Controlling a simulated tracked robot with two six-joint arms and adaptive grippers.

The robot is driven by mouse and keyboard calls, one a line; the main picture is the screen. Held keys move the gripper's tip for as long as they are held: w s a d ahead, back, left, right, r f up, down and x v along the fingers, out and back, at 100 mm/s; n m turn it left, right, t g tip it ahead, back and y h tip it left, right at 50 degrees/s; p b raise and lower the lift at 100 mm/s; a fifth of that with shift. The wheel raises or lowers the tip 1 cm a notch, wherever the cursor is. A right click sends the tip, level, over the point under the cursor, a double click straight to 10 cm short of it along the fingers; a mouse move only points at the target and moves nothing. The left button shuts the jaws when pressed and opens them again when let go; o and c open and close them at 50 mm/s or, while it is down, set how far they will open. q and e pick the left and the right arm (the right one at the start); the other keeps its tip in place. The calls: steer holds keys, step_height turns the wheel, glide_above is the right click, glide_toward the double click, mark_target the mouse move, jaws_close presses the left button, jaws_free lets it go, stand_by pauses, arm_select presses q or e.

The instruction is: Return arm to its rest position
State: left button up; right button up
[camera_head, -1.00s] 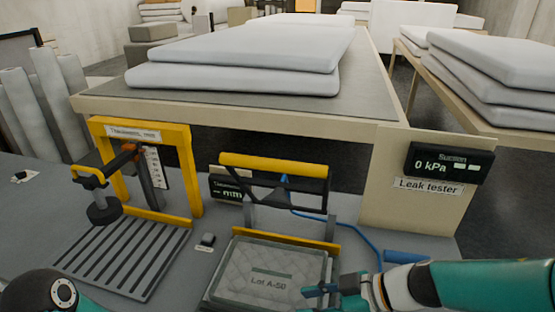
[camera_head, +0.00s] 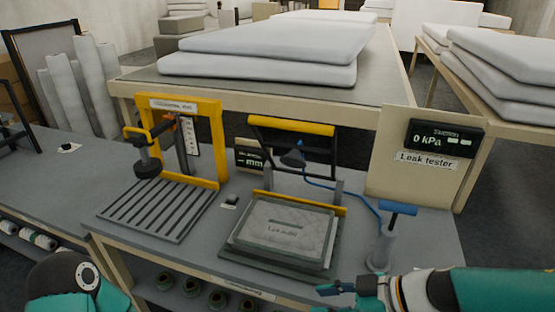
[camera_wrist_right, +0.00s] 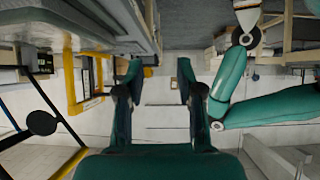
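My right arm comes in from the right edge of the head view, low in front of the bench. Its gripper (camera_head: 338,290) is in front of the bench's near edge, apart from the quilted pad. In the right wrist view the gripper's two fingers (camera_wrist_right: 159,72) stand apart with nothing between them. My left arm (camera_head: 75,280) shows only as a rounded link at the bottom left; its gripper is out of the picture.
The quilted pad (camera_head: 283,232) lies on a plate under a yellow-handled frame (camera_head: 290,125). A yellow thickness gauge (camera_head: 210,140) stands left, over a slatted grey plate (camera_head: 158,212). A blue-handled pump (camera_head: 384,246) stands upright near the right gripper. The leak tester (camera_head: 445,138) reads 0 kPa.

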steer(key=s+a+f+m, duration=0.1)
steer(key=a+f+m, duration=0.1)
steer(key=f+m, duration=0.55)
steer(key=s+a+f+m, duration=0.15)
steer(key=f+m, duration=0.25)
steer(key=f, duration=0.7)
steer(key=s+d+f+m+g+h, duration=0.3)
steer(key=s+d+f+m+h, duration=0.2)
steer(key=s+f, duration=0.4)
step_height(320, 180, down, 3)
steer(key=shift+s+d+r+h, duration=0.1)
steer(key=shift+s+d+h, duration=0.15)
steer(key=shift+d+h, duration=0.45)
steer(key=shift+a, duration=0.1)
